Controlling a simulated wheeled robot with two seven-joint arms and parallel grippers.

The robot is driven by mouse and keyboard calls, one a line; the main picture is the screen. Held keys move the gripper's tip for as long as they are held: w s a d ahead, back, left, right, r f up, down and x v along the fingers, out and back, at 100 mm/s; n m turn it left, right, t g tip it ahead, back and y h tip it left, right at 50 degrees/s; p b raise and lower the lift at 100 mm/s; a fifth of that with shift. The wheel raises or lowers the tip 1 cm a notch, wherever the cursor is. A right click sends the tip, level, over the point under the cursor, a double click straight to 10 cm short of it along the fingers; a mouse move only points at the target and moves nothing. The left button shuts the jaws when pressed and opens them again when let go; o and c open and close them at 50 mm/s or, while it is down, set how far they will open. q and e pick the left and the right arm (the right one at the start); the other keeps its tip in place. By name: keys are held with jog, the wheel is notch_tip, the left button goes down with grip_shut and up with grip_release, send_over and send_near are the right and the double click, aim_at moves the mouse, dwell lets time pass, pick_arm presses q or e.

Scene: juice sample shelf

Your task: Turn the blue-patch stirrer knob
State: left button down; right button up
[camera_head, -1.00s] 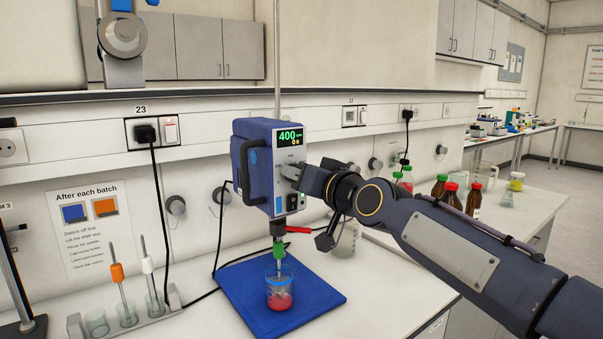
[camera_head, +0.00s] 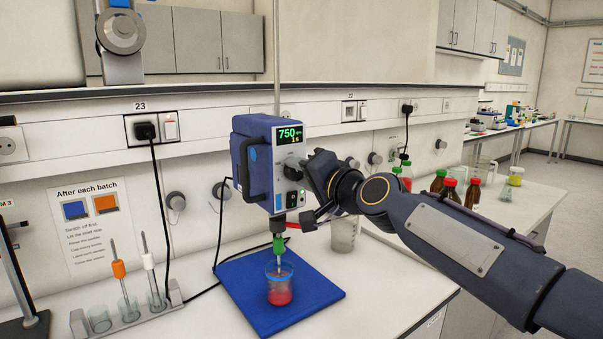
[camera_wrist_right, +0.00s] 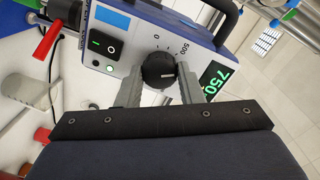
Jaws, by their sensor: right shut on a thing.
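The blue stirrer (camera_head: 258,165) with a blue patch on its side is clamped on an upright rod. Its display (camera_head: 289,134) reads 750 in green, with a smaller line below. In the right wrist view its round black knob (camera_wrist_right: 158,71) sits between the two grey fingers of my right gripper (camera_wrist_right: 160,85), which is shut on it. A dial scale with 500 marked surrounds the knob. In the head view my right gripper (camera_head: 298,168) is at the stirrer's front and hides most of the knob. My left gripper is not in view.
A beaker of red liquid (camera_head: 279,292) stands on a blue mat (camera_head: 240,284) below the stirrer shaft. A red lever (camera_wrist_right: 47,37) is beside the stirrer. A rack with vessels (camera_head: 130,318) is at left. Bottles with red and green caps (camera_head: 450,189) stand behind my right arm.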

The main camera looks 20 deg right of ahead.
dwell(0.4)
jog(key=o, duration=1)
jog(key=v, duration=0.8)
jog(key=shift+b, duration=0.45)
